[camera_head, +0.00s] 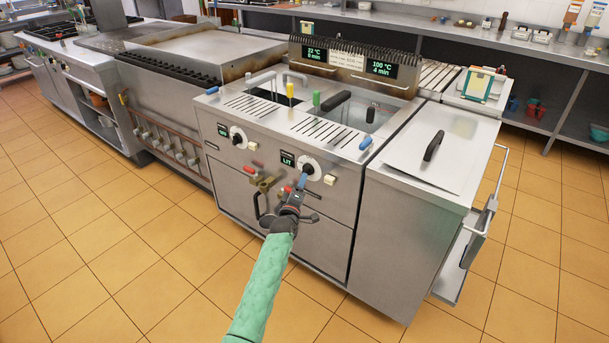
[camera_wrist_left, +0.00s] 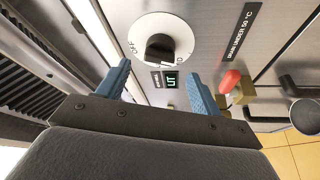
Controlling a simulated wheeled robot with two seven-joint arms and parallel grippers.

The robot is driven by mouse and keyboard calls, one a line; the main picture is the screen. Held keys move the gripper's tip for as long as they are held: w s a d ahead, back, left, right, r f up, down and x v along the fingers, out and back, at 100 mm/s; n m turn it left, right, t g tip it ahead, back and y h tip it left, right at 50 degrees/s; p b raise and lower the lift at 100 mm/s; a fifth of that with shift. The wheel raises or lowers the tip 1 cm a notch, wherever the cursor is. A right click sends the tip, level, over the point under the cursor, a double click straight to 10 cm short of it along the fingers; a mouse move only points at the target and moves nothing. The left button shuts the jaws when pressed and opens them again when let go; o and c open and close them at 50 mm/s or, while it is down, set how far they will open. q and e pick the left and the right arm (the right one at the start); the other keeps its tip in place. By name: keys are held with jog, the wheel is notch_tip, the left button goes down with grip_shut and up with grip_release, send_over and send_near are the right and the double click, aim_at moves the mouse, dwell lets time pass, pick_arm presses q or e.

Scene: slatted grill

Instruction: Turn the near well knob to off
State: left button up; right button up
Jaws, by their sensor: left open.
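The near well knob (camera_head: 309,168) is a black knob on a white dial on the front panel of the steel fryer, beside a small green display (camera_head: 287,160) reading LIT. In the left wrist view the knob (camera_wrist_left: 160,47) is just beyond my fingertips, with its white dial partly visible and the display (camera_wrist_left: 172,80) below it. My left gripper (camera_head: 302,181) is open in front of the knob; its blue fingers (camera_wrist_left: 160,76) are spread, with nothing between them. Contact with the knob does not show. A second similar knob (camera_head: 238,138) is further left.
A brass drain valve (camera_head: 266,183) with a red handle is just left of my gripper. A beige switch (camera_head: 330,180) is right of the dial. Blue-tipped basket handles (camera_head: 365,142) stick out above the panel. The tiled floor (camera_head: 160,280) in front is clear.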

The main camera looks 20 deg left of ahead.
aim_at(306, 171)
pick_arm(q)
jog(key=w+p, duration=0.1)
jog(key=w, duration=0.5)
jog(key=shift+r, duration=0.4)
pick_arm(e)
jog(key=shift+s+d+r, duration=0.25)
jog(key=shift+d+r, duration=0.1)
jog(key=shift+r, duration=0.1)
jog(key=shift+s+d+r, duration=0.2)
jog(key=shift+d+r, duration=0.15)
jog(key=shift+r, duration=0.1)
pick_arm(q)
jog(key=shift+w+a, duration=0.1)
jog(key=c, duration=1)
pick_arm(e)
jog(key=shift+w, duration=0.1)
